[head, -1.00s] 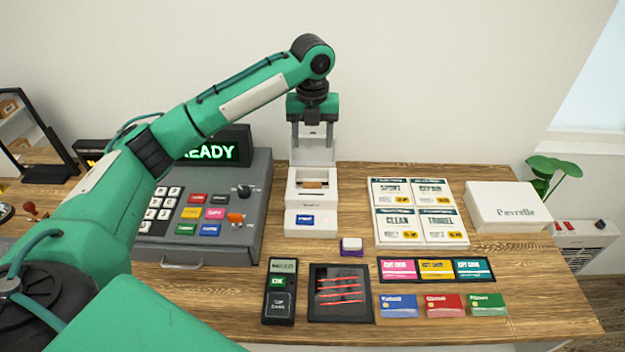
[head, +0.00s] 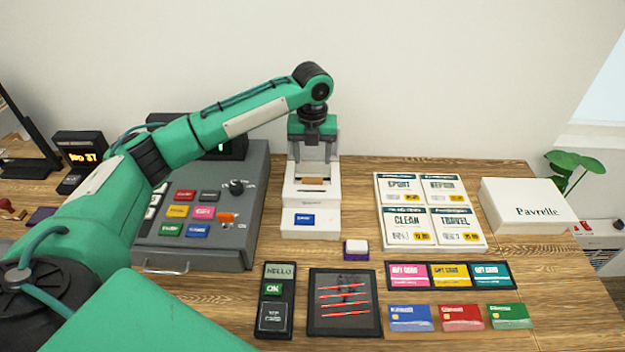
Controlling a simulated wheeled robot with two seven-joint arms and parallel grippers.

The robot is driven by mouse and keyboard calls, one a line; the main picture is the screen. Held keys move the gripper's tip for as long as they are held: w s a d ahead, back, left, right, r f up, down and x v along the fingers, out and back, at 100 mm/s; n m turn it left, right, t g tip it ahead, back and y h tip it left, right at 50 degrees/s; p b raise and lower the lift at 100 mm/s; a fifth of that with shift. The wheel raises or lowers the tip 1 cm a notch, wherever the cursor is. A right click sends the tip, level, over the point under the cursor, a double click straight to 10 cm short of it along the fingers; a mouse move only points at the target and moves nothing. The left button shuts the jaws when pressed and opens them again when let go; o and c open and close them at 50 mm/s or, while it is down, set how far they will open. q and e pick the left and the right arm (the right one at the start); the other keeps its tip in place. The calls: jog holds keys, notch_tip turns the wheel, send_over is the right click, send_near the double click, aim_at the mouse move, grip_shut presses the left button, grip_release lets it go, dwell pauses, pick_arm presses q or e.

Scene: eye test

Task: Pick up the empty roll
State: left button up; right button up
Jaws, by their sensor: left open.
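The empty roll is a small brown cardboard tube (head: 313,182) lying in the open bay of the white receipt printer (head: 311,221). My left gripper (head: 314,152) points down from the green arm, over the back part of the printer. It is open and empty, just above and behind the roll in the picture. A gap shows between the gripper and the roll, though the exact depth is hard to tell. The right gripper is out of view.
A grey cash register (head: 205,245) stands left of the printer, partly behind my arm. Price cards (head: 429,210) and a white box (head: 528,206) lie to the right. In front are a card terminal (head: 274,300), a dark pad (head: 344,325), a purple-and-white block (head: 356,250) and coloured cards (head: 461,318).

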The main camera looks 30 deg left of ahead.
aim_at(312, 178)
pick_arm(q)
notch_tip(312, 178, down, 2)
jog(key=shift+w+a+f, duration=0.1)
jog(key=shift+f+p, duration=0.45)
notch_tip(312, 178, down, 4)
jog(key=shift+r+p, duration=0.15)
jog(key=shift+p, duration=0.55)
jog(key=shift+f, duration=0.4)
jog(key=shift+c, duration=0.5)
jog(key=c, duration=0.5)
